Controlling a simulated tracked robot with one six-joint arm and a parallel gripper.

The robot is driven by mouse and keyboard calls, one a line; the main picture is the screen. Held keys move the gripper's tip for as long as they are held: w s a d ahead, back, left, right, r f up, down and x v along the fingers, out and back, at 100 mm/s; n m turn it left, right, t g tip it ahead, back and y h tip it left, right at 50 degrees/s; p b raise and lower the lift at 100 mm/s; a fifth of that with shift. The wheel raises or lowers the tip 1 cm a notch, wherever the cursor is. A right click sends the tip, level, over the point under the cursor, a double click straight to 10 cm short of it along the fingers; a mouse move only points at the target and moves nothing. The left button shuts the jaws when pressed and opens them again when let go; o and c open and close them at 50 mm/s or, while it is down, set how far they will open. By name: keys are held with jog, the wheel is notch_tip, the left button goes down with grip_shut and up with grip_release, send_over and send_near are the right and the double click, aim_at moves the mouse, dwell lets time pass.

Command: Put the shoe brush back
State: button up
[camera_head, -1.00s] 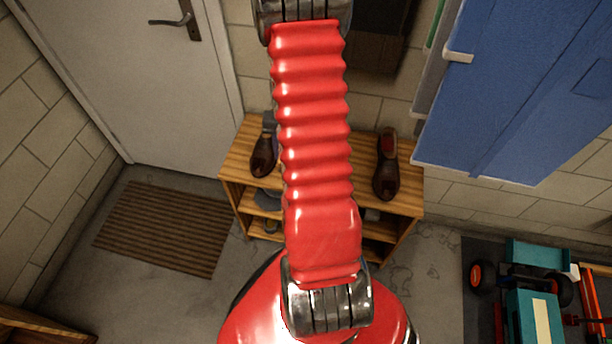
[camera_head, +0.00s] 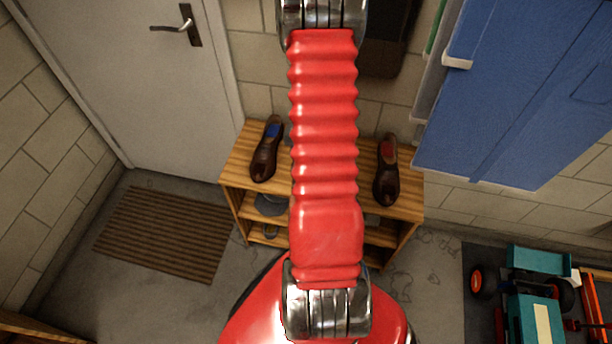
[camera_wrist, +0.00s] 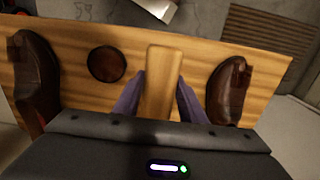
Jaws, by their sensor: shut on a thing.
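The shoe brush (camera_wrist: 165,58), a pale wooden block, shows in the wrist view between the two purple fingers of my gripper (camera_wrist: 161,77). My gripper is shut on it. The brush is over the wooden shoe bench top (camera_wrist: 212,54), between two dark brown shoes; whether it touches the top I cannot tell. One shoe (camera_wrist: 229,90) is to the right of the brush, the other (camera_wrist: 36,78) at the far left. A dark round tin (camera_wrist: 106,64) lies just left of the brush. In the head view my red arm hides the gripper and brush.
In the head view the bench (camera_head: 238,158) stands against the wall, with items on its lower shelves. A brown mat (camera_head: 165,233) lies left, by a white door (camera_head: 125,75). A blue cabinet (camera_head: 530,90) hangs at the upper right. A teal toy vehicle (camera_head: 535,290) is at the lower right.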

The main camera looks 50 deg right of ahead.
jog(key=shift+f, duration=0.95)
jog(key=shift+f, duration=2.05)
jog(key=shift+f, duration=0.1)
jog(key=o, duration=1)
jog(key=shift+c, duration=0.2)
notch_tip(320, 180, up, 12)
jog(key=shift+d+r, duration=0.1)
jog(key=shift+d, duration=0.05)
